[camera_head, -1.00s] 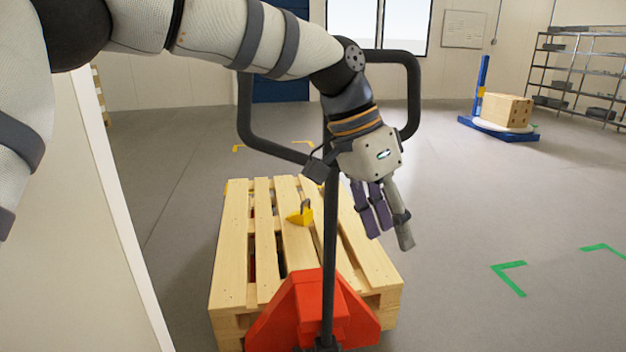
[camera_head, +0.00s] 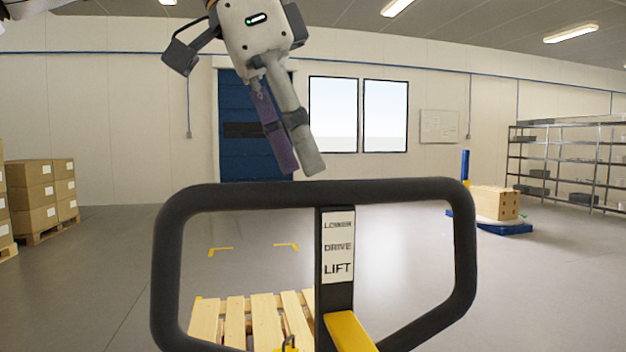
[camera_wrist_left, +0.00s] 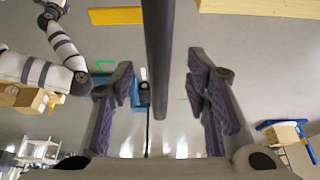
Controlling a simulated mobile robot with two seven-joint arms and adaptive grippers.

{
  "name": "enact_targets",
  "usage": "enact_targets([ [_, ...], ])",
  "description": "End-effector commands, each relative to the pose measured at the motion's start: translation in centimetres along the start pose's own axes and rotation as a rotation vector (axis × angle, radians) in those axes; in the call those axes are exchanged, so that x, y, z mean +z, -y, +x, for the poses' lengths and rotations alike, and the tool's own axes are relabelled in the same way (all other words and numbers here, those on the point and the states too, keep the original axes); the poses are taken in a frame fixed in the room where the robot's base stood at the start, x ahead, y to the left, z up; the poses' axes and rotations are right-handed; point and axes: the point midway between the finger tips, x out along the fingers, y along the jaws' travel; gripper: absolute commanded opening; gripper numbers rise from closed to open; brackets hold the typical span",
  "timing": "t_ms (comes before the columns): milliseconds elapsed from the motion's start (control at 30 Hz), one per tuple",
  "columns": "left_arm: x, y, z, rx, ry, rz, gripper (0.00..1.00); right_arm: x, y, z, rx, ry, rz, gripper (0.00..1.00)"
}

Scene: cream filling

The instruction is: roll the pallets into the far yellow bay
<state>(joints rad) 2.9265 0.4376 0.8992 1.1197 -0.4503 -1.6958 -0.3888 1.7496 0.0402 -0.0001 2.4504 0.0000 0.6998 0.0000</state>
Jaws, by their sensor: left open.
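The black loop handle (camera_head: 463,250) of the pallet truck fills the lower middle of the head view, with a LOWER/DRIVE/LIFT label (camera_head: 338,247) on its stem. A wooden pallet (camera_head: 235,322) shows partly beyond it. Yellow corner marks (camera_head: 221,250) of a floor bay lie farther ahead. My left gripper (camera_head: 298,170) hangs over the handle's top bar, fingers pointing down. In the left wrist view its fingers (camera_wrist_left: 162,100) are spread, with a dark bar (camera_wrist_left: 158,60) between them, not clasped. An arm of mine shows at the left there; its gripper is unclear.
Stacked cartons (camera_head: 38,198) stand at the left. A blue lift (camera_head: 508,229) with a carton (camera_head: 495,203) and metal shelves (camera_head: 570,160) stand at the right. A blue door (camera_head: 240,140) is at the back. The floor around the bay is clear.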

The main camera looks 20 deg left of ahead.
Motion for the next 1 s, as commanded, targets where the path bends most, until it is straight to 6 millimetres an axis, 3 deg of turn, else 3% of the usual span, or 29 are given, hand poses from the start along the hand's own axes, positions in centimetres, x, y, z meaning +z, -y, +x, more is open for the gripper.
enact_targets([
  [200,0.2,0.1,5.9,0.01,0.006,-0.001,0.43,0.7,0.0,0.8,0.001,0.031,0.0,0.4],
  [333,0.1,0.1,8.4,0.008,0.005,-0.001,0.43,1.0,0.0,1.2,0.002,0.045,0.0,0.4],
  [500,0.1,0.0,9.9,0.004,0.001,0.0,0.43,1.2,-0.1,1.4,0.002,0.052,0.0,0.4],
  [767,0.0,0.0,10.1,0.001,-0.001,0.0,0.43,1.2,-0.1,1.4,0.002,0.05,0.0,0.4],
  [800,0.0,0.0,10.1,0.001,-0.001,0.0,0.41,1.2,-0.1,1.4,0.002,0.05,0.0,0.4],
  [1000,0.0,0.0,10.0,0.001,0.0,0.0,0.0,1.2,-0.1,1.4,0.002,0.05,0.0,0.4],
])
